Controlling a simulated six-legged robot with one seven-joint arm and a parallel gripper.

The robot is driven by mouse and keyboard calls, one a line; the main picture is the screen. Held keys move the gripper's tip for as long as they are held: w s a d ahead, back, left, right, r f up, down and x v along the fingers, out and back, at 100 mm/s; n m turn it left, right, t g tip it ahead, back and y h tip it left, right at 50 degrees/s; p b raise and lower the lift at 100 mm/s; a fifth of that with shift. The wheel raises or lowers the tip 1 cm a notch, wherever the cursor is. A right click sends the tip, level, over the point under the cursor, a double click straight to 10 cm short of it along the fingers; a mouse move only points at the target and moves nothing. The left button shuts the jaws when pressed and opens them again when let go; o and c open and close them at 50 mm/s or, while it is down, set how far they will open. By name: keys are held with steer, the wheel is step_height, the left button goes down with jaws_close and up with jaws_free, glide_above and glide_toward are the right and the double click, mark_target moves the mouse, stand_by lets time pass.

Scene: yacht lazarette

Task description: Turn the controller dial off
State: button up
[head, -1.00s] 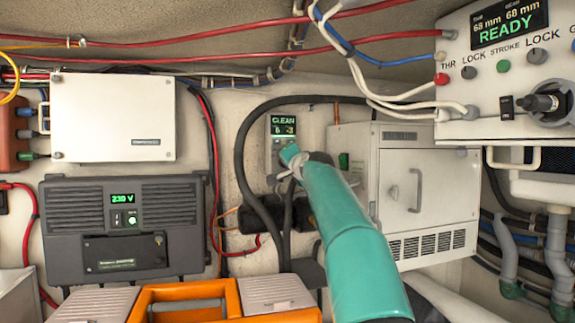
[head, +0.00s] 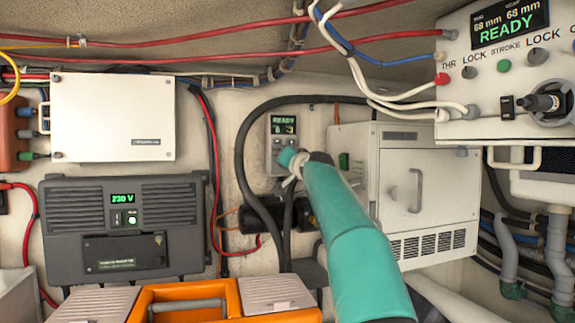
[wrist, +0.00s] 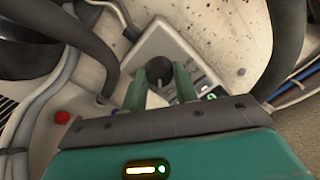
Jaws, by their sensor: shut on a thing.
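In the wrist view, the controller's pale face (wrist: 165,42) carries a round black dial (wrist: 159,68). My gripper (wrist: 160,82) has its two green fingers on either side of the dial and is shut on it. In the head view, my teal arm reaches up to the controller, and my gripper (head: 288,160) covers the dial there.
A white cabinet (head: 425,190) with a handle stands right of the controller. A dark grey inverter (head: 125,228) showing 230 V hangs at left. Thick black hoses run close beside the controller. An orange toolbox (head: 185,297) sits below. A READY panel (head: 500,80) is upper right.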

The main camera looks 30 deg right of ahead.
steer(key=n, duration=2.3)
stand_by(0.5)
steer(key=o, duration=1)
steer(key=shift+s+a, duration=0.1)
